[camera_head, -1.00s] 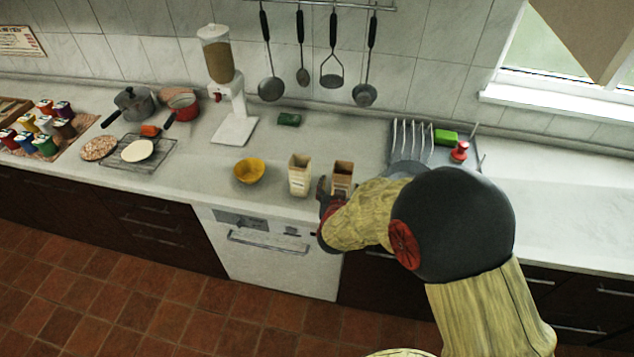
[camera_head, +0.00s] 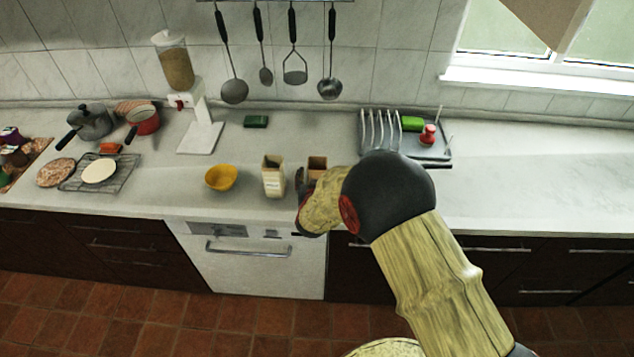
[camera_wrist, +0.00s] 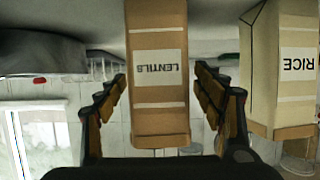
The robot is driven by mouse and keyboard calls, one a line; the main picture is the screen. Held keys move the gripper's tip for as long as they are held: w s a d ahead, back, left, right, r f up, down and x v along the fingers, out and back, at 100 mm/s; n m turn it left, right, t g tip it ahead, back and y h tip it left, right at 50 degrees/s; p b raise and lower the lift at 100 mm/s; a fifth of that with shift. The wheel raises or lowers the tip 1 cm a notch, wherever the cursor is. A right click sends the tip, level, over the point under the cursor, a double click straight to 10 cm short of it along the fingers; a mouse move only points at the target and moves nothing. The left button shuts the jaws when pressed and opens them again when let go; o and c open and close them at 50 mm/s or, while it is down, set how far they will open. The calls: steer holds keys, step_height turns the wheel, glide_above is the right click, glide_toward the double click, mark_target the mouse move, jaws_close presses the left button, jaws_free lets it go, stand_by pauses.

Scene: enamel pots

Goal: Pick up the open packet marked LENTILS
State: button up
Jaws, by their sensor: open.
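The brown open packet marked LENTILS (camera_wrist: 158,95) stands between the two fingers of my gripper (camera_wrist: 158,105) in the wrist view, where the picture is upside down. My gripper is open, with a finger on each side of the packet and a visible gap at both sides. In the head view the packet (camera_head: 317,163) shows only its upper part; my arm hides the rest. My gripper (camera_head: 300,190) is at its near side there, mostly hidden by my wrist.
A paler packet marked RICE (camera_wrist: 285,70) stands close beside the lentils, also seen in the head view (camera_head: 273,178). A yellow bowl (camera_head: 220,178) is left of it. A dish rack (camera_head: 381,131) stands behind to the right. The counter further right is clear.

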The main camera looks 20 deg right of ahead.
steer(key=c, duration=0.3)
steer(key=c, duration=1.2)
steer(key=shift+r, duration=0.1)
steer(key=shift+c, duration=0.3)
